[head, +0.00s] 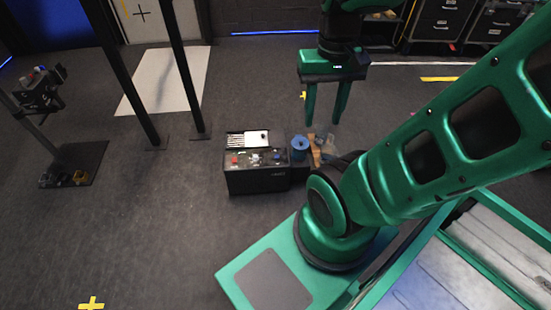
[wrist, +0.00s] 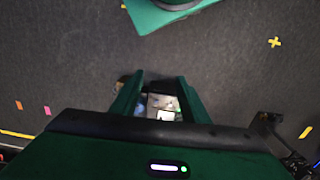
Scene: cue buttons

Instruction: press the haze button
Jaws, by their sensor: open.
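A dark case (head: 257,181) stands on the floor near the middle of the head view. Its top bears a red button (head: 235,159), a pale middle part (head: 256,158) and a blue button (head: 277,156). Any labels are too small to read, so I cannot tell which button is haze. My gripper (head: 322,122) is open and empty, pointing down, behind and to the right of the case in the picture. In the wrist view my gripper (wrist: 161,76) shows both fingers apart, with a pale, unclear object (wrist: 163,103) seen between them.
A blue roll (head: 299,148) and small clutter sit right of the case. A black stand (head: 77,163) is at the left, with dark posts (head: 182,70) behind the case. Black trunks (head: 440,20) line the back right. The floor left of the case is clear.

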